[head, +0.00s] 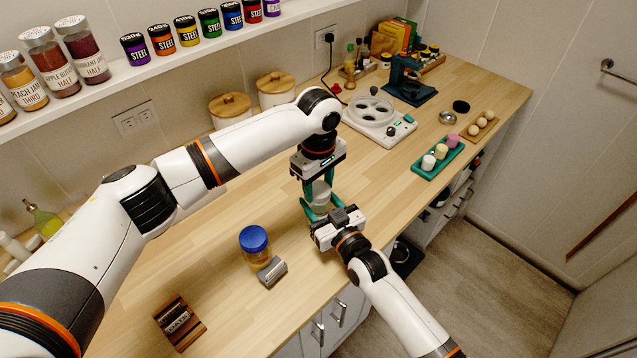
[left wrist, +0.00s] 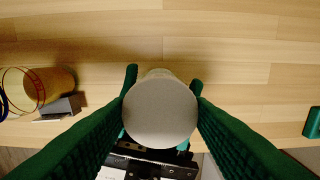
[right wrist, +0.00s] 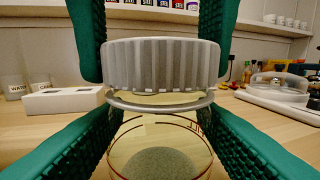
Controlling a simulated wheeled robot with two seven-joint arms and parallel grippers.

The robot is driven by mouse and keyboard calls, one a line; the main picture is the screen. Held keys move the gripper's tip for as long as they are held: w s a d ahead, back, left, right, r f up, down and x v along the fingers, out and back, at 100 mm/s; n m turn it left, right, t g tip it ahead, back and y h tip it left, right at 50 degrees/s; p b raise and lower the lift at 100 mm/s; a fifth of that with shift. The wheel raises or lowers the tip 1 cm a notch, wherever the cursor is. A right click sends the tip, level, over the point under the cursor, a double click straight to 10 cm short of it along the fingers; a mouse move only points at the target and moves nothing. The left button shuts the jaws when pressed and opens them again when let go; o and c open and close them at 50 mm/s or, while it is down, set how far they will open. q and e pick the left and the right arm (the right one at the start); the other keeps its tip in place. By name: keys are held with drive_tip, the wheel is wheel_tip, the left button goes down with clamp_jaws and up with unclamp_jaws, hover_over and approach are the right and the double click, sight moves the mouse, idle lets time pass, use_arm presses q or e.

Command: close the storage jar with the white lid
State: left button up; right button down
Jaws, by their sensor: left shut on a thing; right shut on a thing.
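The white lid (right wrist: 160,65) is ribbed and sits level over the mouth of the clear storage jar (right wrist: 160,155), which has some grey-green content low inside. My left gripper (head: 320,190) points down and is shut on the lid, fingers on both sides; the lid's round top (left wrist: 160,113) fills the middle of the left wrist view. My right gripper (head: 320,208) comes from the counter's front side and is shut around the jar, which stands upright. Lid and rim look in line and very close; I cannot tell whether the lid is seated.
A blue-lidded jar (head: 254,243) and a grey block (head: 272,271) stand left of the grippers. A wooden stamp-like block (head: 180,322) lies farther left. Bare counter lies between.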

use_arm(q)
drive_tip(key=m, duration=1.9)
drive_tip(key=shift+m, duration=0.4)
drive_tip(key=m, duration=0.3)
drive_tip(key=shift+m, duration=0.4)
drive_tip(key=m, duration=0.7)
drive_tip(key=shift+f, duration=0.1)
drive_tip(key=o, duration=1.1)
drive_tip(key=shift+o, duration=0.2)
